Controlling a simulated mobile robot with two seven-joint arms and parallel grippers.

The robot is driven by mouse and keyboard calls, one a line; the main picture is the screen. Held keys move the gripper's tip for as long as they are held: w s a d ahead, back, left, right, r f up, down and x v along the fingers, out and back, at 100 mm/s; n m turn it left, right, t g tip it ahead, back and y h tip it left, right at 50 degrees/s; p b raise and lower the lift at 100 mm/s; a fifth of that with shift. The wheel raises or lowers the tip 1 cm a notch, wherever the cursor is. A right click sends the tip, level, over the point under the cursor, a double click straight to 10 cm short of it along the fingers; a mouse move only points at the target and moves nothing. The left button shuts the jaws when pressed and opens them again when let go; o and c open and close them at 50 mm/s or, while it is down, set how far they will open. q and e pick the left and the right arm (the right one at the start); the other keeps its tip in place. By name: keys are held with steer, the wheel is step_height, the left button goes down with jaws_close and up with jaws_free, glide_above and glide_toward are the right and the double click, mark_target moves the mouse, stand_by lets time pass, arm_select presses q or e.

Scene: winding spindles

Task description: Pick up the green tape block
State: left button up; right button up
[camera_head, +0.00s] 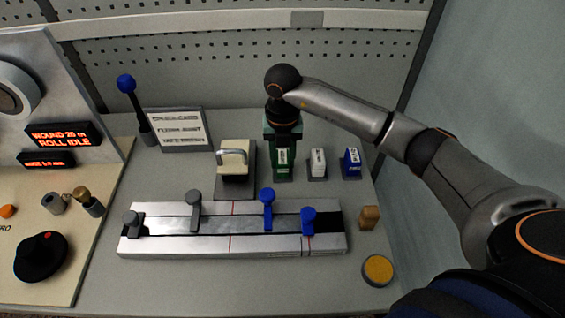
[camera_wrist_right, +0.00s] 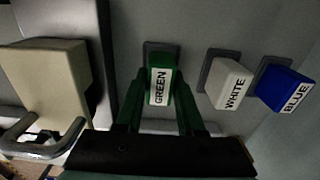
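The green tape block (camera_head: 282,158) stands upright at the back of the bench, with a white label. In the right wrist view the green block (camera_wrist_right: 160,86) shows its label GREEN, and a dark base (camera_wrist_right: 161,48) shows behind it. My right gripper (camera_head: 283,140) is over it, pointing down. In the wrist view the two fingers of my right gripper (camera_wrist_right: 160,100) stand one on each side of the block, spread apart. They look very close to its sides; I cannot tell whether they touch. My left gripper is out of view.
The white block (camera_head: 318,162) and blue block (camera_head: 351,162) stand to the right. A cream block with a metal handle (camera_head: 233,162) stands close on the left. A metal rail with clamps (camera_head: 200,245) lies in front. A pegboard wall (camera_head: 230,60) is behind.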

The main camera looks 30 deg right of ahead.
jaws_close()
steer(key=shift+r, duration=0.1)
